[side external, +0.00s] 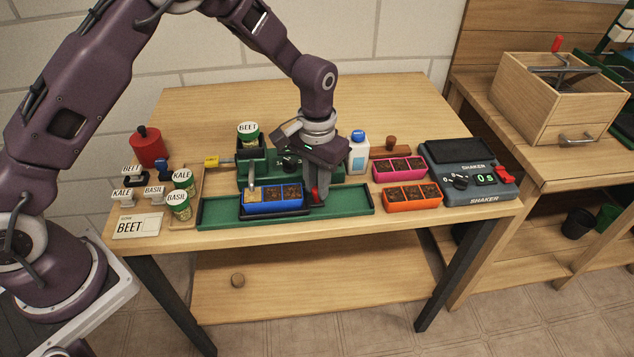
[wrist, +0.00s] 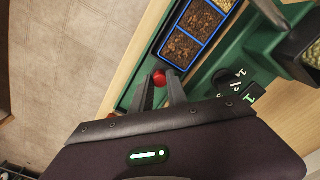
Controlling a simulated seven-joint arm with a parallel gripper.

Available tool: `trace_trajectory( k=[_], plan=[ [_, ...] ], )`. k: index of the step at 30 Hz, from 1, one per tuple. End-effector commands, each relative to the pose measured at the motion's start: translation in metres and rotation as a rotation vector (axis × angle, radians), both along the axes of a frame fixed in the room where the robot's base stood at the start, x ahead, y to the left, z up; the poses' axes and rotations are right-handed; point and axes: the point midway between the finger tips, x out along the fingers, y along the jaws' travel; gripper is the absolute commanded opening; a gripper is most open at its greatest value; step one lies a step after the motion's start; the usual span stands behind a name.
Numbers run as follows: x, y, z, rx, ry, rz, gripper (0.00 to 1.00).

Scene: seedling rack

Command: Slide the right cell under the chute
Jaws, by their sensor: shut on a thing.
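A blue tray (side external: 273,206) with three cells sits on the green track (side external: 350,199) in front of the green seeder (side external: 340,170). The left cell (side external: 252,195) looks pale tan and lies below the seeder's chute (side external: 251,176). The middle and right cells hold dark brown soil; the right cell (side external: 293,192) is nearest my gripper. My gripper (side external: 317,190) is shut on a red knob (side external: 315,197) at the tray's right end. The wrist view shows the knob (wrist: 159,78) between my fingertips (wrist: 158,88) and the blue tray (wrist: 187,61) beyond it.
A BEET seed cup (side external: 248,134) stands on the seeder. KALE and BASIL cups (side external: 178,199) and a BEET card (side external: 137,226) are at the left. Pink (side external: 399,178) and orange (side external: 412,206) trays and the shaker (side external: 467,195) are at the right. The track right of my gripper is empty.

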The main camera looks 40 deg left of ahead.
Motion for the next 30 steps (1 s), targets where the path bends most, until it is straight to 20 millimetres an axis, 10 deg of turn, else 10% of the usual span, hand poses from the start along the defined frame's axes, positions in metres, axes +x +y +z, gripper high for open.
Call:
trace_trajectory(
  k=[30],
  plan=[
    [-0.059,0.060,0.001,0.001,-0.001,0.001,0.00]
  ],
)
